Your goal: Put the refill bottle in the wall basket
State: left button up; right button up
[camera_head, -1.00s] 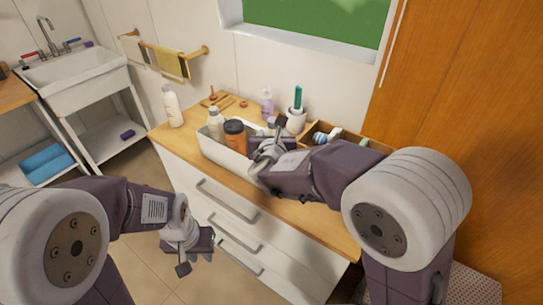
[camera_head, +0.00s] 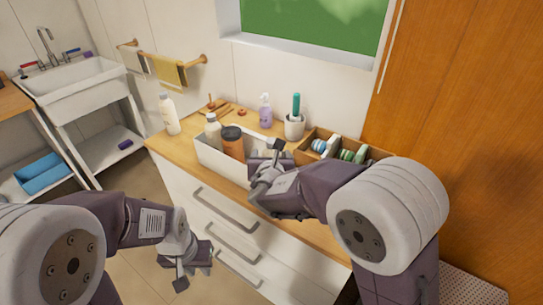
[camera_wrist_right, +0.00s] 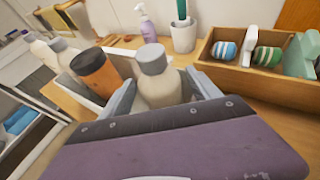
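Several white bottles with grey caps are in view, and I cannot tell which is the refill bottle. One bottle (camera_wrist_right: 157,82) is between my right gripper's fingers (camera_wrist_right: 162,88) in the right wrist view. The fingers look spread, with a little room beside the bottle. In the head view my right gripper (camera_head: 264,166) hides that bottle, at the right end of a white open bin (camera_head: 207,158). Another white bottle (camera_head: 212,131) stands in the bin. My left gripper (camera_head: 192,270) is open and empty, low before the drawers. I see no basket on the wall.
An orange bottle (camera_head: 232,143) is in the bin. A tall white bottle (camera_head: 168,116) stands left of it. Behind are a purple pump bottle (camera_head: 265,113) and a white cup (camera_head: 294,127). A wooden divided box (camera_head: 306,152) is at right. A towel rail (camera_head: 190,60) hangs on the wall.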

jog(key=shift+r, duration=0.2)
jog(key=p+v, duration=0.2)
jog(key=v, duration=1)
